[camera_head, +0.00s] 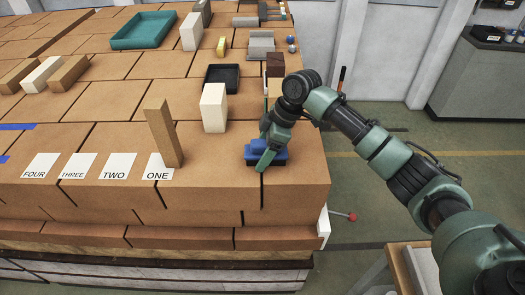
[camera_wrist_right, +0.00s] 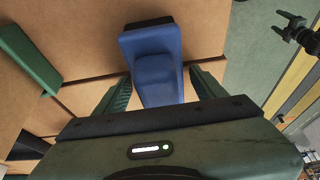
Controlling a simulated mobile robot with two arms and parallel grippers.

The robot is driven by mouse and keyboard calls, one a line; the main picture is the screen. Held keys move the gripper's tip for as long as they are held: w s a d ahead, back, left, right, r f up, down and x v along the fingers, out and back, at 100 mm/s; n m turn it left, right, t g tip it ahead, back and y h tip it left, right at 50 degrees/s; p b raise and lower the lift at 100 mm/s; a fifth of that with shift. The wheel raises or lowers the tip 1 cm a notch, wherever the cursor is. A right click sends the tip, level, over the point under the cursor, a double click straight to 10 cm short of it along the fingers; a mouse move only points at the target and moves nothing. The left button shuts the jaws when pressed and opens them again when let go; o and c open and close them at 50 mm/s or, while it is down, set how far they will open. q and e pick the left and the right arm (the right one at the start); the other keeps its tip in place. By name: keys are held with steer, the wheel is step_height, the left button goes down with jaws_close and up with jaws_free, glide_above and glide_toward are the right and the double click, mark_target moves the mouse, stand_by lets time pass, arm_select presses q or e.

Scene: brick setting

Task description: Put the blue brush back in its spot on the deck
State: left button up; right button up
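The blue brush (camera_head: 280,154) lies on the brick deck (camera_head: 225,180) near its front right edge. It has a dark underside. My right gripper (camera_head: 266,152) reaches down over it from above. In the right wrist view, the brush (camera_wrist_right: 153,65) lies between the two green fingers of my right gripper (camera_wrist_right: 160,85). The fingers are apart, with a small gap showing on each side of the brush's narrow part. The gripper partly covers the brush in the head view. My left gripper does not show.
A white block (camera_head: 214,108) and a black tray (camera_head: 222,78) stand behind the brush. A teal tray (camera_head: 143,30) is farther back. The deck between ONE and the brush is clear.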

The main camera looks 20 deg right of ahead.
steer(key=b+v, duration=0.3)
steer(key=v, duration=0.7)
steer(key=shift+d+r, duration=0.1)
steer(key=shift+r, duration=0.3)
steer(key=shift+s+d+r, duration=0.15)
steer(key=shift+d+r, duration=0.1)
steer(key=shift+r, duration=0.4)
